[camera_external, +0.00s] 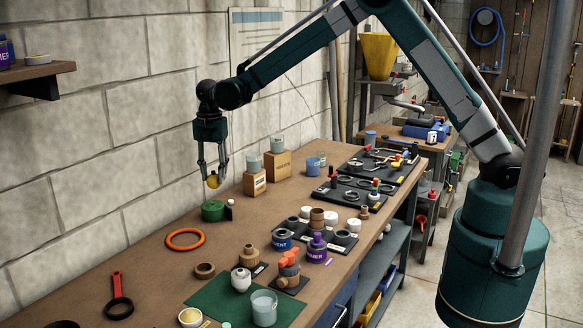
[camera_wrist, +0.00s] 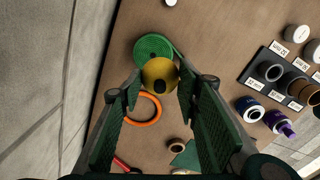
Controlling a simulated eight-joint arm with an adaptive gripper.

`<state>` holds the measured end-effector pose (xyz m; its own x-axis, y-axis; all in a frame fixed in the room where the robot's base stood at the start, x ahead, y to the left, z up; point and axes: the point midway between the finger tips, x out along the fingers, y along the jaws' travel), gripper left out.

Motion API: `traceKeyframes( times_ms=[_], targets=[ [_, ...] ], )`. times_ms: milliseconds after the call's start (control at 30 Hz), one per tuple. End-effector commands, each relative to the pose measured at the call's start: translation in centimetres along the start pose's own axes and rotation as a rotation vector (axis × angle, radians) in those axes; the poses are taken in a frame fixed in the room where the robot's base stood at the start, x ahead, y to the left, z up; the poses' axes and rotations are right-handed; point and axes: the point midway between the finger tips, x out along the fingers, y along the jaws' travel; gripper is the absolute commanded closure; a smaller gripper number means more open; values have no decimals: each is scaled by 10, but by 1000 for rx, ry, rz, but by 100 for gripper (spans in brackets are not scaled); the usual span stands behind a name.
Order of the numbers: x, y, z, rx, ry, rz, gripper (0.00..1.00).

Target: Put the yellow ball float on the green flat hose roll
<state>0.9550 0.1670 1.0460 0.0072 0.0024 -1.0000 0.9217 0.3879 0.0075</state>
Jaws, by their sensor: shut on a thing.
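The yellow ball float (camera_external: 213,181) is held between the fingertips of my gripper (camera_external: 211,172). In the wrist view the yellow ball float (camera_wrist: 160,75) shows a dark spot on its near side, and my gripper's fingers (camera_wrist: 158,92) stand on both sides of it. The green flat hose roll (camera_external: 213,211) lies flat on the bench near the wall, just below the ball. In the wrist view the hose roll (camera_wrist: 153,48) shows its spiral top, partly covered by the ball. A gap appears between ball and roll in the external view.
An orange ring (camera_external: 185,239) lies in front of the hose roll. A small dark item with a white ball on top (camera_external: 231,205) stands close to the roll's right. Cardboard boxes (camera_external: 254,183) with jars stand behind. Black trays (camera_external: 330,226) with fittings lie to the right.

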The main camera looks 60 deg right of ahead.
Motion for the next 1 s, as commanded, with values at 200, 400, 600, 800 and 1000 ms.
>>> traceKeyframes(
  times_ms=[200,400,600,800,1000],
  targets=[
    [29,0,0,0,0,0,73],
    [36,0,0,0,0,0,73],
    [36,0,0,0,0,0,73],
    [45,0,0,0,0,0,73],
    [66,0,0,0,0,0,73]
  ],
)
